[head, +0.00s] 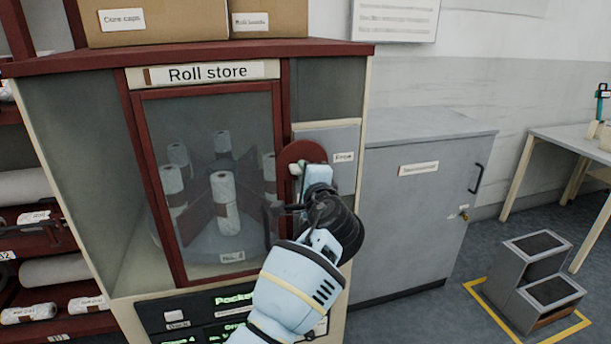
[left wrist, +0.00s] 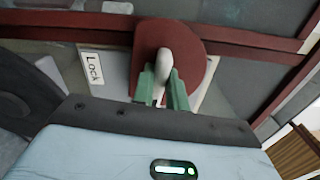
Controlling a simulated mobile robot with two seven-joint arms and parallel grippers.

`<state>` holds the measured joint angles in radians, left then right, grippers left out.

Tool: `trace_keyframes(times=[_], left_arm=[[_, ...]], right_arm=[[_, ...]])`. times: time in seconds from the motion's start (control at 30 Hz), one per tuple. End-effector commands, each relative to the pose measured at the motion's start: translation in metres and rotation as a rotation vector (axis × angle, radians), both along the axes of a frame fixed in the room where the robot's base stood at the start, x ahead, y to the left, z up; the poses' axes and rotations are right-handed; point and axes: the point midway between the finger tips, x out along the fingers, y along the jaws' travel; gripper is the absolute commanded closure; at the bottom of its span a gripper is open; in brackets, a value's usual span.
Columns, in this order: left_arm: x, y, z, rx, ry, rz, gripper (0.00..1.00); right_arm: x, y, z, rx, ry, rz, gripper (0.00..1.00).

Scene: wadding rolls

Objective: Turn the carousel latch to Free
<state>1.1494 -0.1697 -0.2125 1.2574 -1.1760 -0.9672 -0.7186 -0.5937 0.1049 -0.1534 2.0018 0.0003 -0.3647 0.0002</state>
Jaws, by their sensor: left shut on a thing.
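The carousel latch is a pale lever on a rounded dark red plate (head: 297,151), on the cabinet front right of the glass door. In the left wrist view the pale lever (left wrist: 164,55) stands up against the red plate (left wrist: 192,50). My left gripper (head: 294,170) is at the latch, its green fingers (left wrist: 163,88) shut on the lever from both sides. A "Lock" label (left wrist: 92,68) is left of the plate in that view. A small label (head: 343,157) right of the latch is too blurred to read surely. My right gripper is out of view.
Behind the glass door (head: 205,120) of the "Roll store" cabinet, several white rolls (head: 223,190) stand on a round carousel (head: 205,240). A dark panel with green text (head: 233,300) is below. A grey cabinet (head: 420,215) stands right, with a grey step stool (head: 535,275) beyond.

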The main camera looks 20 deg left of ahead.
Motion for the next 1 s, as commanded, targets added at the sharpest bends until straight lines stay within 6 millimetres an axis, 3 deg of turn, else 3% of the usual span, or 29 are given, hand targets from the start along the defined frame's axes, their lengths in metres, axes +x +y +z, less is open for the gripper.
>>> trace_keyframes(times=[0.3,0.83,0.87,1.0], left_arm=[[-0.0001,0.0006,-0.0011,-0.102,-0.069,0.001,1.00],[-0.0001,0.0006,-0.0003,-0.123,-0.084,0.001,1.00],[-0.0001,0.0006,-0.0003,-0.123,-0.084,0.001,0.84],[0.0000,0.0004,-0.0006,-0.123,-0.083,0.001,0.66]], right_arm=[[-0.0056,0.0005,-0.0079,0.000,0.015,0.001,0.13],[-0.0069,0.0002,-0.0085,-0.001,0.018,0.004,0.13],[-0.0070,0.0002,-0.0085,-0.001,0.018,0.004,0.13],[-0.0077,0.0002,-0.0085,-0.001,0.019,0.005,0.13]])
